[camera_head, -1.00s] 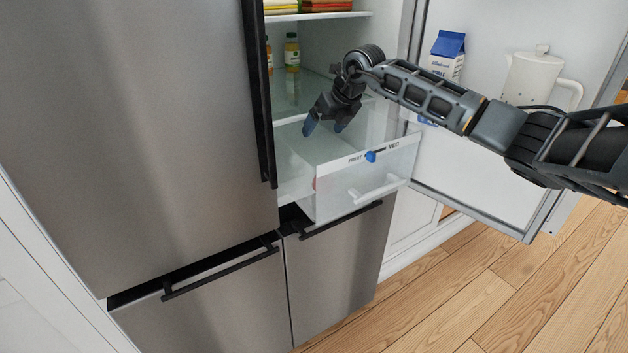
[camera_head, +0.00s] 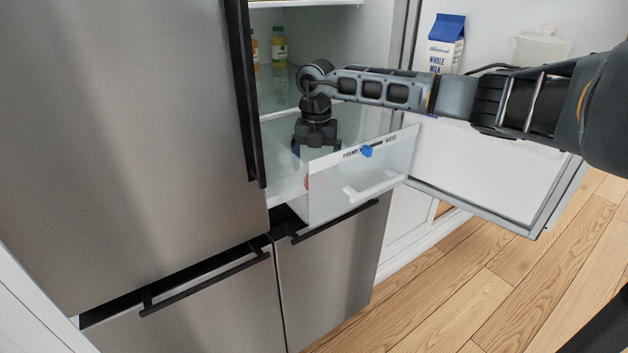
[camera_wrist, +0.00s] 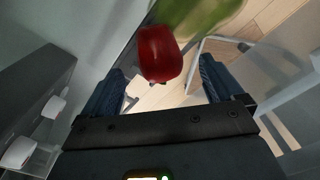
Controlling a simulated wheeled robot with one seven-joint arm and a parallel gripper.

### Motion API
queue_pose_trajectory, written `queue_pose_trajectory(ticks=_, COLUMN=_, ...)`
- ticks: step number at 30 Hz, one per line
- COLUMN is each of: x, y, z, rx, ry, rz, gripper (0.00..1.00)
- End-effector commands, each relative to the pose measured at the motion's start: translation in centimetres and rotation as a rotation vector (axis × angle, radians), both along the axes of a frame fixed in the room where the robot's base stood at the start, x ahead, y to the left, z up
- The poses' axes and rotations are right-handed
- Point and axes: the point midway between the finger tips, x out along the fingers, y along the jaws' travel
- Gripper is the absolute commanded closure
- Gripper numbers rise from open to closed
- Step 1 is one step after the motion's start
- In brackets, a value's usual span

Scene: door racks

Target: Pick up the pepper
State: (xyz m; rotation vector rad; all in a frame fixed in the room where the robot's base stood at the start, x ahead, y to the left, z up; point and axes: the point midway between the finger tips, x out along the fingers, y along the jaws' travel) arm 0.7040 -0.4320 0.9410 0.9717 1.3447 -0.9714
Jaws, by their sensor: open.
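The red pepper (camera_wrist: 160,54) lies in the open fridge drawer (camera_head: 380,172). In the wrist view it sits ahead of and between the two fingers. In the head view only a faint reddish patch shows through the drawer wall, low near its left edge. My gripper (camera_head: 316,150) points down into the drawer, partly behind its front panel. In the wrist view my gripper (camera_wrist: 160,88) is open, with a dark blue finger on each side. Nothing is held between the fingers.
A blurred green item (camera_wrist: 198,14) lies right beside the pepper. The drawer's clear walls surround my gripper. The open fridge door (camera_head: 490,160) stands at the right, with a milk carton (camera_head: 443,45) and a white pitcher (camera_head: 540,50). Bottles (camera_head: 279,46) stand on a shelf above.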

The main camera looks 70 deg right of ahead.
Motion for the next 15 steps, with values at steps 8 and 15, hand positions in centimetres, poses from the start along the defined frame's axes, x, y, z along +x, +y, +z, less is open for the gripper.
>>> queue_pose_trajectory(ticks=8, x=0.0, y=0.3, z=-3.7, rx=0.002, ry=0.001, rz=0.000, gripper=0.06)
queue_pose_trajectory(ticks=15, x=0.0, y=0.2, z=-4.6, rx=-0.001, ry=-0.001, rz=0.002, gripper=0.06)
